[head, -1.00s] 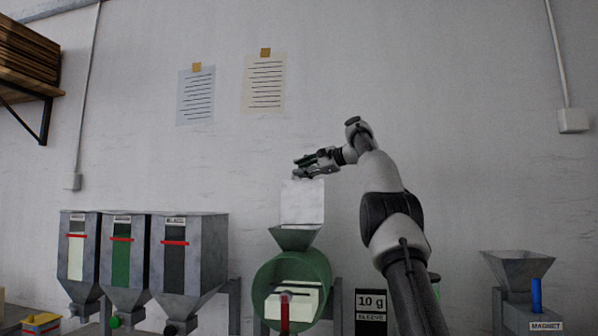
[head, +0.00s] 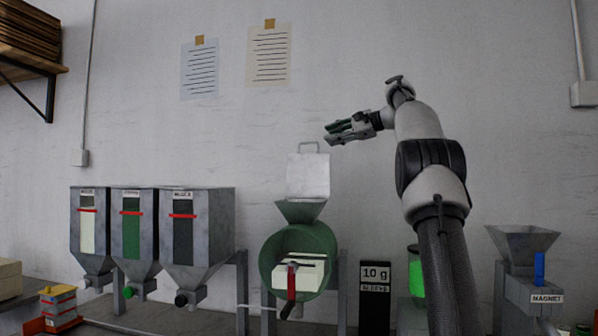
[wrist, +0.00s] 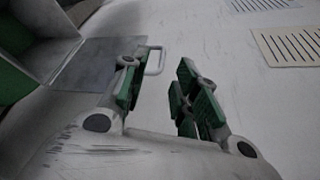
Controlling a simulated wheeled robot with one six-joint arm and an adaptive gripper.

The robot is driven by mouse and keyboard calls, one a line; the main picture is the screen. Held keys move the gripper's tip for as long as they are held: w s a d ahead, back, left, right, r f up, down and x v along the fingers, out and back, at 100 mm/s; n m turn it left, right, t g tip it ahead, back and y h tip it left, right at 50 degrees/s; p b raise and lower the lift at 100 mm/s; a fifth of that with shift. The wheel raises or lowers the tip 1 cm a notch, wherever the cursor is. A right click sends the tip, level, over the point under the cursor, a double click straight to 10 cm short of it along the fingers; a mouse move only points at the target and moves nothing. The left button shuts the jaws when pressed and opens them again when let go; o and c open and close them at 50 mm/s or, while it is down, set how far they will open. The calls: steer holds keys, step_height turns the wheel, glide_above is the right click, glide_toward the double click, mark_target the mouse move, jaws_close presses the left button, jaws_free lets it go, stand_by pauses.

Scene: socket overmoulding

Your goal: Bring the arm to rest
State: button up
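My gripper (head: 336,132) is in the air in front of the wall, above and to the right of the raised lid (head: 308,175) of the green drum machine (head: 335,250). In the wrist view my gripper (wrist: 165,85) has its green-padded fingers spread apart, with nothing between them. The lid's handle (wrist: 155,61) shows behind the fingers there, and I see no contact with it. My arm rises on the right side of the head view and bends left at the top.
Three grey hoppers (head: 208,230) stand at the left. A black 10 g sleeve box (head: 375,298) and a green-filled container (head: 416,272) stand by my arm. A magnet hopper (head: 525,245) is at the right.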

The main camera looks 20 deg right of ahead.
steer(key=w+d+f+n+g+h, duration=0.15)
steer(key=d+f+h, duration=0.4)
steer(key=f, duration=0.85)
steer(key=s+f+n+g, duration=0.2)
steer(key=s+f, duration=0.3)
steer(key=f, duration=0.2)
steer(key=s+a+f+n+g+h, duration=0.1)
steer(key=s+a+f+n, duration=0.3)
steer(key=s, duration=0.9)
steer(key=s+a+f+n+g+h, duration=0.1)
steer(key=s+a+f+n, duration=0.3)
steer(key=s+a+f, duration=0.4)
steer(key=s+a+f+n+g+h, duration=0.1)
steer(key=s+a+f+n+g, duration=0.2)
steer(key=s, duration=1.6)
steer(key=a+f+n, duration=0.1)
steer(key=a+f, duration=0.2)
steer(key=f, duration=0.3)
steer(key=shift+s+a+f+n, duration=0.15)
steer(key=shift+s+a+n, duration=0.15)
steer(key=shift+s+n, duration=0.1)
steer(key=shift+d+h, duration=0.1)
steer(key=shift+h, duration=0.15)
